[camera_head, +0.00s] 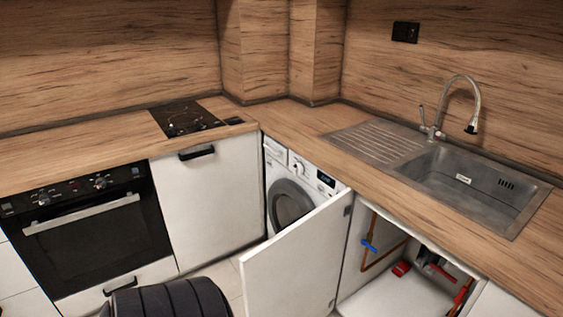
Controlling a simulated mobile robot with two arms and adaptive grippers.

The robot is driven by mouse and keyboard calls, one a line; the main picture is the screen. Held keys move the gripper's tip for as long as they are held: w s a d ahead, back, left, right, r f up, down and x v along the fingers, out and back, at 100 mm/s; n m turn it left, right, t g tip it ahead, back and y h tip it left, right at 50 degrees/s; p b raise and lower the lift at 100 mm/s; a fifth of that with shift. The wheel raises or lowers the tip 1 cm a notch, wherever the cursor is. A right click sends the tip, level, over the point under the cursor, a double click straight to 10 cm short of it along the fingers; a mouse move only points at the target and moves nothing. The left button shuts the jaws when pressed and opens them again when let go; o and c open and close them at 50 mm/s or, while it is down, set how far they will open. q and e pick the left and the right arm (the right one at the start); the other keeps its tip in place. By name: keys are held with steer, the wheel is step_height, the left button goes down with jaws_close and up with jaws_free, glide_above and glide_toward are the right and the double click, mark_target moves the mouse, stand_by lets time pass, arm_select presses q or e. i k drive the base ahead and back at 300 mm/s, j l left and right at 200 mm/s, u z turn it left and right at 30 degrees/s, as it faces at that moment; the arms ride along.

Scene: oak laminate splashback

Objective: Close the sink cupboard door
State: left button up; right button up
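The sink cupboard door (298,262) is a plain white panel and stands wide open. It is hinged at its right edge, beside the washing machine opening, and swings out over the floor. The sink cupboard (392,297) is open to view below the sink, with a pale floor, copper pipes, a blue valve handle and red fittings inside. The door's lower edge is cut off by the frame. Neither of my grippers shows in this view.
A washing machine (293,190) stands in the corner, partly hidden by the open door. The worktop (270,125) carries a hob (186,118) and a steel sink (470,185) with a tall tap (437,130). A black oven (85,235) and a white closed cupboard (210,205) are at left.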

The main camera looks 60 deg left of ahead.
mark_target(296, 272)
steer(key=j, duration=0.45)
steer(key=k+j+z, duration=0.1)
steer(key=j, duration=0.35)
steer(key=k+j, duration=0.1)
steer(key=j, duration=0.4)
steer(key=j+z, duration=0.1)
steer(key=j, duration=0.35)
steer(key=k+j, duration=0.15)
steer(key=j, duration=0.3)
steer(key=k+j+z, duration=0.1)
steer(key=j, duration=0.35)
steer(key=k+j, duration=0.1)
steer(key=j, duration=0.35)
